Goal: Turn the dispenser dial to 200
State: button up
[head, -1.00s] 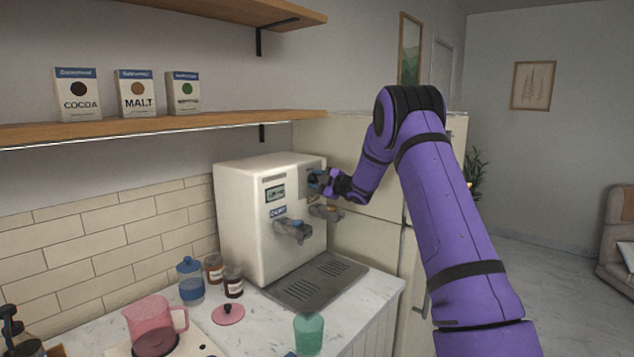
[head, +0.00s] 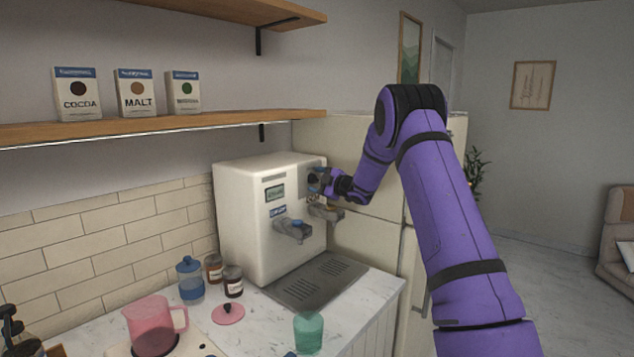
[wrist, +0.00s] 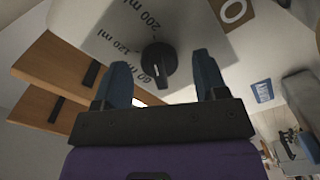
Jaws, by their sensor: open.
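The dispenser (head: 245,225) is a white box on the counter with a small display and two spouts. Its dial (wrist: 158,60) is a round black knob in the wrist view, with labels 60 ml, 120 ml and 200 ml (wrist: 150,22) around it. A pale mark on the knob faces the lower side of the picture, nearest 60 ml and away from 200 ml. My gripper (wrist: 163,74) is open, with one blue finger on each side of the dial in the picture. I cannot tell whether they touch it. In the head view my gripper (head: 320,182) is at the dispenser's upper front and largely hides the dial.
A spout (head: 293,229) sticks out below the display, and another spout (head: 326,212) sits just under my gripper. A drip tray (head: 315,283) lies below. A green cup (head: 309,333), a pink pitcher (head: 150,322) and jars stand on the counter. The fridge (head: 365,235) is close on the right.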

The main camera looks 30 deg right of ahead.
jog(key=v, duration=1)
jog(key=shift+s, duration=0.25)
jog(key=shift+d, duration=0.1)
jog(key=shift+r, duration=0.1)
jog(key=s+a+r+m+g+h, duration=0.3)
jog(key=s+a+r+m+h, duration=0.7)
jog(key=s+r, duration=0.35)
jog(key=s+a+f+m+g+y, duration=0.1)
jog(key=s+a, duration=0.4)
jog(key=s, duration=0.6)
jog(key=s+a+f+m+g+y, duration=0.1)
jog(key=s+a+g, duration=0.4)
jog(key=s, duration=0.7)
jog(key=s+a+f+m+g+y, duration=0.1)
jog(key=s+a, duration=0.5)
jog(key=s, duration=0.6)
notch_tip(320, 180, down, 3)
jog(key=m+g, duration=0.1)
jog(key=m, duration=0.1)
jog(key=shift+m+g+y, duration=0.4)
